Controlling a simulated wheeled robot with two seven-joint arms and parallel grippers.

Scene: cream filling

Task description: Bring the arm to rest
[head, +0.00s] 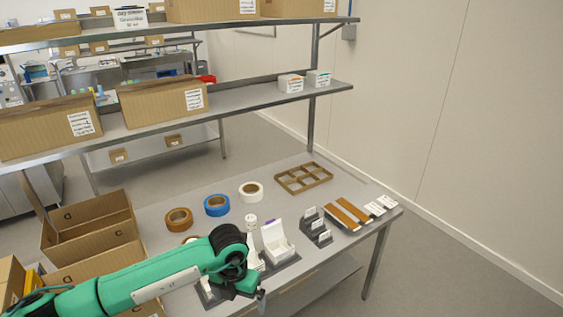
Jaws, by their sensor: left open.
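My green left arm reaches in from the lower left over the front of the table. Its black wrist bends down, and my left gripper (256,294) points downward near the table's front edge. The gripper is small in view; its jaws are open, and I see nothing held between them. A white open-lidded box (276,241) on a dark holder stands just behind and right of the wrist. The wrist hides part of the items behind it. My right gripper is not in view.
The grey table (225,234) carries orange (179,219), blue (216,204) and white (251,192) tape rolls, a brown divided tray (303,176) and small card stands (316,227). Cardboard boxes (90,222) stand at left. Metal shelves (240,97) overhang the back. Floor is clear at right.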

